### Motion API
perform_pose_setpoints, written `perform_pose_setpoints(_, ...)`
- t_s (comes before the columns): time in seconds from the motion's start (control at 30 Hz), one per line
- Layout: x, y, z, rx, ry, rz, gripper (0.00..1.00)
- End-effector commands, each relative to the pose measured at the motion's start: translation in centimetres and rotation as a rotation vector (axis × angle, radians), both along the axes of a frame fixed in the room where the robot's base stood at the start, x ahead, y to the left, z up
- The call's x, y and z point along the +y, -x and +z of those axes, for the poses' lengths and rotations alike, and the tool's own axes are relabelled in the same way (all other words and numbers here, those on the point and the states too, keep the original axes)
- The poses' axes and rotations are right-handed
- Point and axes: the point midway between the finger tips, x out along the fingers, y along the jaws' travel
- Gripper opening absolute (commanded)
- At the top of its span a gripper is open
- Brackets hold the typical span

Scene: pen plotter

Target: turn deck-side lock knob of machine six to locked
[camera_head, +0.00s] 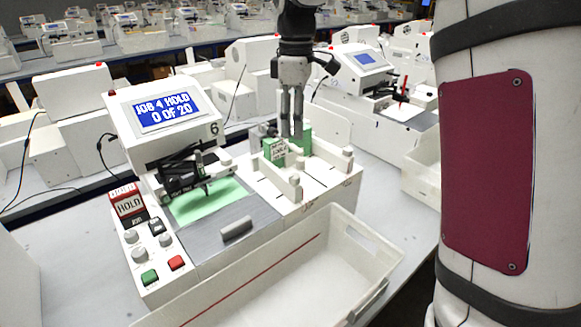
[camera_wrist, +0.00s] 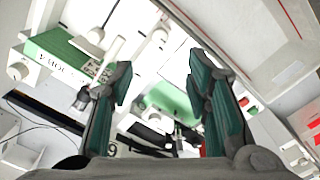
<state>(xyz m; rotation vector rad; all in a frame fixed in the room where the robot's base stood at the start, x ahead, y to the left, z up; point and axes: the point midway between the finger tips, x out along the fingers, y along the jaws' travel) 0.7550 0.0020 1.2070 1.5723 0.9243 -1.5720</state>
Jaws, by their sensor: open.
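Machine six, marked with a 6 (camera_head: 214,128), stands in the middle of the head view; its screen (camera_head: 163,111) reads JOB 4 HOLD, 0 OF 20. Its feeder on the right has white guides with several pale knobs, including a near one (camera_head: 295,181) and a right one (camera_head: 347,153). I cannot tell for sure which is the deck-side lock knob, nor any knob's lock setting. My gripper (camera_head: 291,134) points down over the feeder, beside a green-and-white stack (camera_head: 274,149).
A white tray (camera_head: 345,285) stands along the machine's front. A green sheet (camera_head: 207,203) lies on the deck under the pen carriage. Another machine (camera_head: 362,68) stands behind right.

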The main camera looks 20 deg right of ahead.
Motion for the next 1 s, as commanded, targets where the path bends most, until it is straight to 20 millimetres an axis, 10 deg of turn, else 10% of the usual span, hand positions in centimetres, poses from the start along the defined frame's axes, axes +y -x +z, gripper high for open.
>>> perform_pose_setpoints(1.0, 0.0, 0.0, -13.7, 0.002, -0.001, 0.002, 0.44)
